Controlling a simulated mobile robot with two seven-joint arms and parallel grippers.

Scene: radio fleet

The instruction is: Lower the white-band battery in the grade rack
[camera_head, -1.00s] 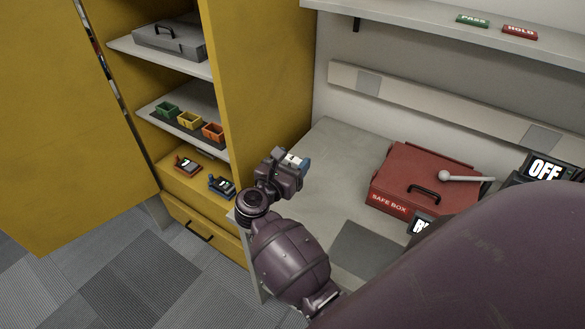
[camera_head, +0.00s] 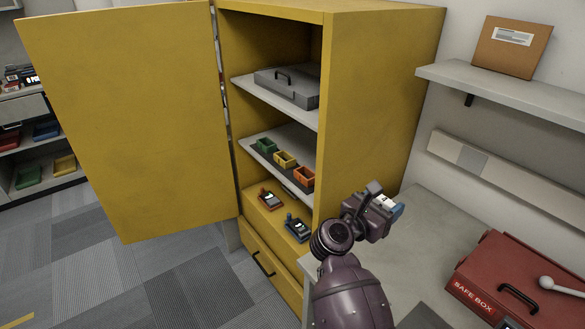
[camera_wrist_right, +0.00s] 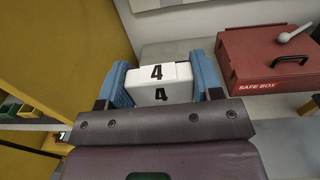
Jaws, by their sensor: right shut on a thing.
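The white battery (camera_wrist_right: 158,82), marked with a black 4, sits between the blue fingers of my right gripper (camera_wrist_right: 165,84) in the right wrist view. In the head view my right gripper (camera_head: 386,206) is shut on it, above the counter's left end and beside the cabinet's right side. Only a little white of the battery shows there, and I cannot make out its band. The likely grade rack is a dark tray with green (camera_head: 266,146), yellow (camera_head: 285,159) and orange (camera_head: 304,176) bins on the cabinet's middle shelf. The bins' insides are unclear. My left gripper is out of view.
The yellow cabinet's door (camera_head: 130,120) stands open to the left. A grey case (camera_head: 287,88) lies on the upper shelf; two small devices (camera_head: 270,198) (camera_head: 297,228) stand below the bins. A red safe box (camera_head: 510,275) is on the counter, right of my gripper.

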